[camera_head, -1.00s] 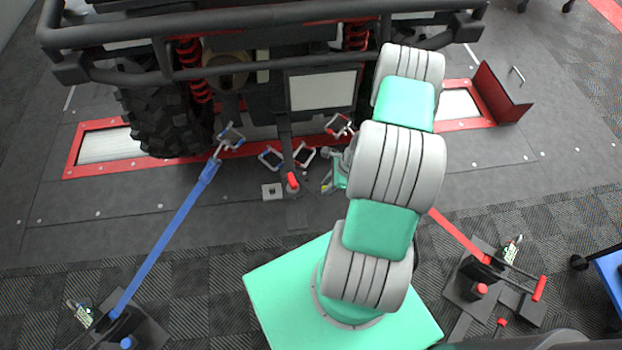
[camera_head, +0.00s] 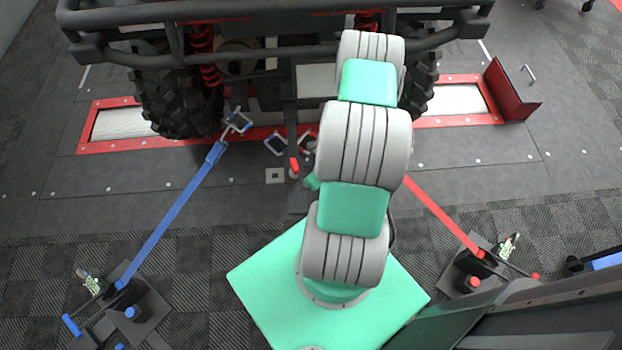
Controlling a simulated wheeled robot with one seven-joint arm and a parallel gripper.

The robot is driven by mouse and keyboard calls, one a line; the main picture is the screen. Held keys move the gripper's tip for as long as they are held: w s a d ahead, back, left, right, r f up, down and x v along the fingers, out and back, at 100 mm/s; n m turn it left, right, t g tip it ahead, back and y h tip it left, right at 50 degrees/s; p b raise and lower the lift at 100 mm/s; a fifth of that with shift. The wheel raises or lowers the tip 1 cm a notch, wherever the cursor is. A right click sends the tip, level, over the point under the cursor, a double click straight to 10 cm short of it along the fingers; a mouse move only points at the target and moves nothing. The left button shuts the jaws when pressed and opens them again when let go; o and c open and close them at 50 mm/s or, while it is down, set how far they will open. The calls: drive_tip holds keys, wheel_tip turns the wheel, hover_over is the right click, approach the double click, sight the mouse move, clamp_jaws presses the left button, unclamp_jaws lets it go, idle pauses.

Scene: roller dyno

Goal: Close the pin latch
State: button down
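A small red-tipped lever (camera_head: 294,165) sits at the lower end of a dark upright bar under the middle of the vehicle's front. It may be part of the pin latch; I cannot make out a pin or whether the latch is open. My arm reaches forward just right of it. A small green part at the end of my arm (camera_head: 312,182) shows close to the lever's right side. My fingers are hidden behind the arm links, so I cannot see whether they touch anything.
A blue strap (camera_head: 175,213) and a red strap (camera_head: 440,215) run from floor anchors towards the vehicle (camera_head: 275,40). Metal hooks (camera_head: 276,143) hang near the lever. A square floor plate (camera_head: 275,176) lies left of it. A dark panel (camera_head: 540,315) fills the lower right.

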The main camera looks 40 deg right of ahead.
drive_tip(key=shift+a, duration=0.15)
drive_tip(key=c, duration=1.3)
unclamp_jaws()
drive_tip(key=shift+w, duration=0.1)
drive_tip(key=shift+o, duration=0.2)
drive_tip(key=p+v, duration=0.2)
drive_tip(key=v, duration=0.5)
drive_tip(key=shift+r, duration=0.35)
